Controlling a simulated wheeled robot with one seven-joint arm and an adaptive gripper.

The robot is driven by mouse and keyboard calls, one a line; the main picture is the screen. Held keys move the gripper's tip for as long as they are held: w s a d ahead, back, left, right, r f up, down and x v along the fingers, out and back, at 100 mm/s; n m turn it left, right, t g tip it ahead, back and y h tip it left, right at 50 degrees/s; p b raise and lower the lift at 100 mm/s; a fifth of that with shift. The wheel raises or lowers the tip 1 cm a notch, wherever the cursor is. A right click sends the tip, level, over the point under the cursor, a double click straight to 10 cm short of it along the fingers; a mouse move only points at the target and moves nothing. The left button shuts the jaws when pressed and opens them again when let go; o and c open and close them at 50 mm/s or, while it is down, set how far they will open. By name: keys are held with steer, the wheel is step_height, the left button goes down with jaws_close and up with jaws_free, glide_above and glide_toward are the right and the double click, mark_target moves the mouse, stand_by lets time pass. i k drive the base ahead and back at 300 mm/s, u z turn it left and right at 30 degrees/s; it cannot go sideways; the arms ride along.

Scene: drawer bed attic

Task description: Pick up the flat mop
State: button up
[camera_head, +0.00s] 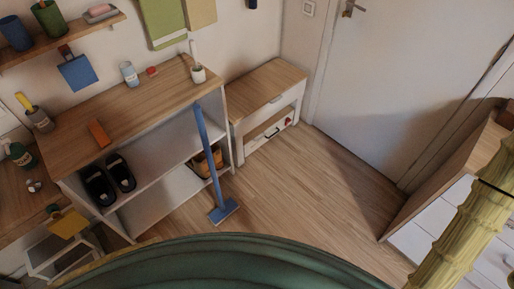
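The blue flat mop (208,160) stands in front of the open shelf unit, its long handle leaning up against the shelf's front edge at a slight tilt. Its flat blue head (224,211) rests on the wooden floor. The handle's top end is near the shelf's top board, below a white cup. My gripper does not show in this view. The mop appears free, with nothing holding it.
White drawers (455,225) stand at right. The floor (300,185) between is clear.

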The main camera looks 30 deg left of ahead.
mark_target(226, 209)
steer(key=z, duration=1.05)
steer(key=k, duration=1.4)
steer(key=u, duration=2.3)
